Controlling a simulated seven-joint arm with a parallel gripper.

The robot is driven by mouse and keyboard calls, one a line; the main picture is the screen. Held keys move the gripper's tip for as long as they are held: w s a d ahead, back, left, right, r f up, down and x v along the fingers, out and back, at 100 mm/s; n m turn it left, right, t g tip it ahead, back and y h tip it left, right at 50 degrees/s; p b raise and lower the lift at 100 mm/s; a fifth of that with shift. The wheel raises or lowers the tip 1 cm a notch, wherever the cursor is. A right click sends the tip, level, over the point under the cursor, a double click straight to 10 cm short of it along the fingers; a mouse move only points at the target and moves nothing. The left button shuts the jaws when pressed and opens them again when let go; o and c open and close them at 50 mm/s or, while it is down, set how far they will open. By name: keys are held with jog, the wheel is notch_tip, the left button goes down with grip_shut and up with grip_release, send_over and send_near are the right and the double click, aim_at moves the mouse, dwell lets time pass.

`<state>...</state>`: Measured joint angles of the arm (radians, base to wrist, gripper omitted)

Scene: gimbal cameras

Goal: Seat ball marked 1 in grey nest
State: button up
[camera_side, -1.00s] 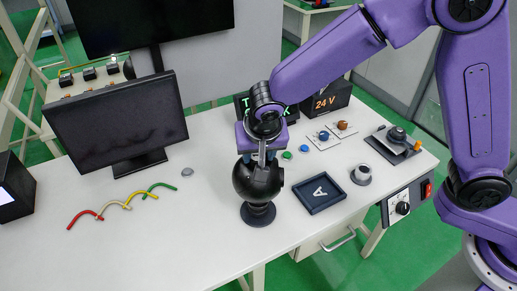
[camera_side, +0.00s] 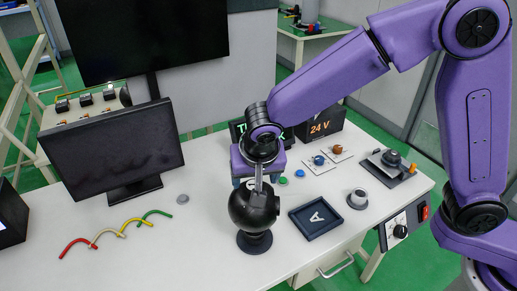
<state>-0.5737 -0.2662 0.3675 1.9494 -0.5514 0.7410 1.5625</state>
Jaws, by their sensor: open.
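My gripper (camera_side: 258,192) points down at the top of a black ball (camera_side: 247,217) on a round black stand (camera_side: 254,242). The jaws are open. One grey finger shows in front of the ball's upper part; the other finger is hidden, and I cannot tell whether either touches. The ball has a short dark stub on its right side. I can read no number 1 on it. A grey ring-shaped holder (camera_side: 357,199) with a pale centre stands to the right; I cannot tell whether it is the grey nest.
A dark tray marked A (camera_side: 316,218) lies right of the stand. Behind are small plates with a blue knob (camera_side: 319,160) and an orange knob (camera_side: 336,149), and a 24 V box (camera_side: 320,125). Coloured cables (camera_side: 113,232) lie left, near a monitor (camera_side: 112,150). The front left table is clear.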

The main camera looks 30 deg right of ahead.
jog(key=v, duration=1.4)
jog(key=shift+r, duration=0.3)
jog(key=s+d+f+n+g, duration=0.1)
jog(key=s+d+f+n, duration=0.2)
jog(key=d, duration=0.6)
jog(key=s+d+f+n+g+y, duration=0.1)
jog(key=s+d+f+n, duration=0.2)
jog(key=s+d+n, duration=0.5)
jog(key=s+d+f+n+g, duration=0.2)
jog(key=s+d+f+n, duration=0.2)
jog(key=s+d, duration=0.5)
jog(key=shift+d+n+y, duration=0.4)
jog(key=shift+d+n, duration=0.05)
jog(key=shift+n, duration=0.25)
